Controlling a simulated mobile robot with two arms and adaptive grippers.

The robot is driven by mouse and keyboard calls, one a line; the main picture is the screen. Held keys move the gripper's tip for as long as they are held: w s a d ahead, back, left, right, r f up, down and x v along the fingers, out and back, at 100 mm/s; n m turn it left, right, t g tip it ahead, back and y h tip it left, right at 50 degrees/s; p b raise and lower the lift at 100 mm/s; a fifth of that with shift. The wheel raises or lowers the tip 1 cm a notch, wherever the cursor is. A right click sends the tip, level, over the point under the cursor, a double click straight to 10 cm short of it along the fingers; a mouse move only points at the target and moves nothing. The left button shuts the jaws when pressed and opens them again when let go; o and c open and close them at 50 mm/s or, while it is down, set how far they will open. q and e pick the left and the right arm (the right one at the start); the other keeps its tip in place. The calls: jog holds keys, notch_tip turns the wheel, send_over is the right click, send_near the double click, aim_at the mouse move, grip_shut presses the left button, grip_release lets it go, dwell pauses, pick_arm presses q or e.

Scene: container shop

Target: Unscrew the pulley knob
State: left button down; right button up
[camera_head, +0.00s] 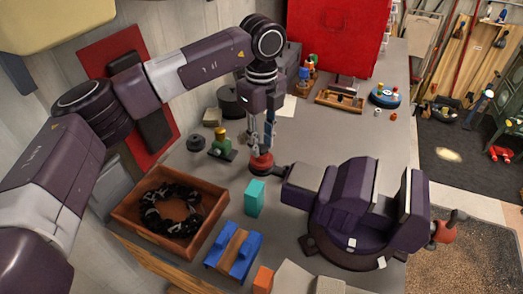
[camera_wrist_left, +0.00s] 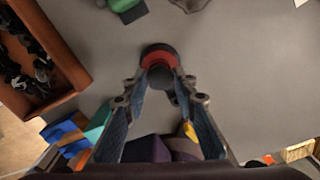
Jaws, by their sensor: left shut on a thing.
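A small round red-and-black pulley (camera_head: 261,165) stands on the grey worktop, left of the big purple vise. In the left wrist view the pulley (camera_wrist_left: 160,50) shows from above, with a dark round knob (camera_wrist_left: 157,69) on its near side. My left gripper (camera_head: 267,146) points straight down over it, fingers around the knob. It is shut on the knob, seen between the fingertips (camera_wrist_left: 160,76) in the left wrist view. The fingers partly hide the knob in the head view. My right gripper is not in view.
The purple vise (camera_head: 345,190) stands close on the right. A teal block (camera_head: 254,198), a blue-and-brown block (camera_head: 234,247) and a wooden tray (camera_head: 125,208) with a dark coiled chain are nearer. A green-and-yellow piece (camera_head: 221,146) stands left. The worktop behind is fairly clear.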

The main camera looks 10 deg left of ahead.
pick_arm(q)
jog(key=c, duration=1.5)
grip_release()
jog(key=shift+c, duration=0.9)
